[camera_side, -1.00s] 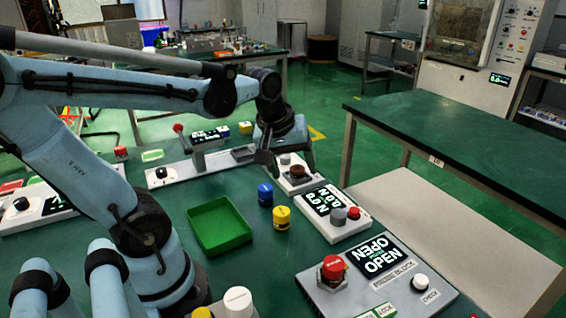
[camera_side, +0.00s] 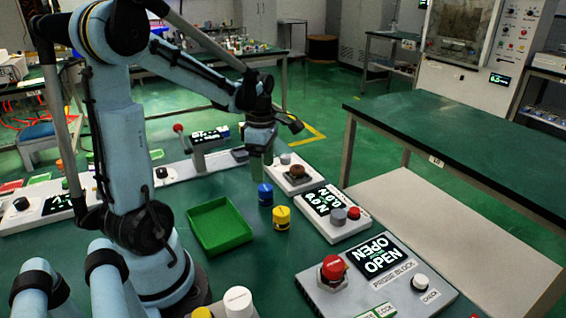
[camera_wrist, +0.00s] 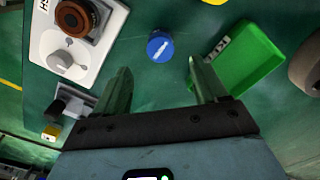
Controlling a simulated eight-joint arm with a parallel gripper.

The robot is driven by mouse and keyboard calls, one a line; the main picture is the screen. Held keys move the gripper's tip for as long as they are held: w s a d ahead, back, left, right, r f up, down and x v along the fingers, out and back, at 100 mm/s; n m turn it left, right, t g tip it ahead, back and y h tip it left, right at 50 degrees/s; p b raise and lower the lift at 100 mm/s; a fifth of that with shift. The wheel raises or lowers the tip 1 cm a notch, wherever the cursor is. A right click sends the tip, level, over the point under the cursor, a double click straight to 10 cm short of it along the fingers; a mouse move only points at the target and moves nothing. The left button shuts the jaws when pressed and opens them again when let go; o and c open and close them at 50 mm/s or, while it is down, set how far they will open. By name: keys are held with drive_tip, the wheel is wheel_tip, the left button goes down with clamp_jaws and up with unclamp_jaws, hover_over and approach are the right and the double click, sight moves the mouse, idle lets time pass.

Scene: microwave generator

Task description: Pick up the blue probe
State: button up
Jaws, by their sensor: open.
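The blue probe (camera_side: 265,194) is a short blue cylinder standing upright on the green table, between the green tray and the white panels. In the wrist view the blue probe (camera_wrist: 160,47) lies ahead of the fingertips, near the middle line between them. My gripper (camera_side: 262,168) is above the table, behind the probe in the side view and apart from it. In the wrist view my gripper (camera_wrist: 158,78) has its two fingers spread wide with nothing between them. A yellow cylinder (camera_side: 281,217) stands just in front of the blue probe.
A green tray (camera_side: 219,226) lies left of the probe. A white panel with a brown knob (camera_side: 296,174), a display panel (camera_side: 331,212) and the press block panel (camera_side: 375,277) stand to the right.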

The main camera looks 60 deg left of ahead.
sight(265, 187)
drive_tip(key=shift+w+d+f, duration=0.1)
drive_tip(key=shift+f, duration=1.85)
drive_tip(key=shift+d+f, duration=0.1)
drive_tip(key=shift+f, duration=1.8)
drive_tip(key=shift+c, duration=0.3)
clamp_jaws()
drive_tip(key=shift+r, duration=0.1)
